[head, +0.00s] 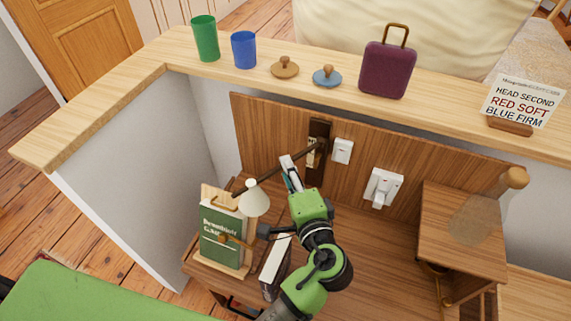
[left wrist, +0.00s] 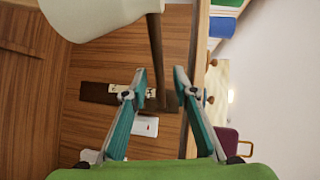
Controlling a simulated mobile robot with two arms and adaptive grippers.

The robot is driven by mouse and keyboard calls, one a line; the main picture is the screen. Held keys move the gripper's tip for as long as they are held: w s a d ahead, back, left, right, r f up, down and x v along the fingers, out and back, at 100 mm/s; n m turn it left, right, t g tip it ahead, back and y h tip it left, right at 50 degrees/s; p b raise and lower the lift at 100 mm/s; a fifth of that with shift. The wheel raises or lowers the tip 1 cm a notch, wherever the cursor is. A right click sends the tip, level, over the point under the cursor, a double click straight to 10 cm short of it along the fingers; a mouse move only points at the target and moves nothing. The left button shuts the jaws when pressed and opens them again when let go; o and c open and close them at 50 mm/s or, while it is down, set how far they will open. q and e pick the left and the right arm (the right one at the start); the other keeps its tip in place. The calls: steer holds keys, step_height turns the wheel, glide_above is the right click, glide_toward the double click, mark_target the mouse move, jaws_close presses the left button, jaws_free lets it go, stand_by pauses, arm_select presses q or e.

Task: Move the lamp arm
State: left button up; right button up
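The lamp arm (head: 280,168) is a thin dark rod running left from a dark wall bracket (head: 319,150) on the wood panel. A cream lamp shade (head: 254,200) hangs near its far left part. My left gripper (head: 288,165) is at the rod between shade and bracket. In the left wrist view the gripper (left wrist: 160,72) is open, and the rod (left wrist: 156,50) passes between its two fingertips, with a gap showing on both sides. I cannot tell whether a finger touches it. The shade (left wrist: 95,15) is at the top left there. My right gripper is not in view.
A green book (head: 221,238) on a stand is below the shade. White switches (head: 342,151) (head: 383,187) are right of the bracket. The ledge (head: 130,105) above holds cups, lids, a purple case (head: 388,70) and a sign (head: 522,100). A wooden shelf box (head: 460,240) stands right.

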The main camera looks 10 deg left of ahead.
arm_select(q)
steer(key=shift+v, duration=2.4)
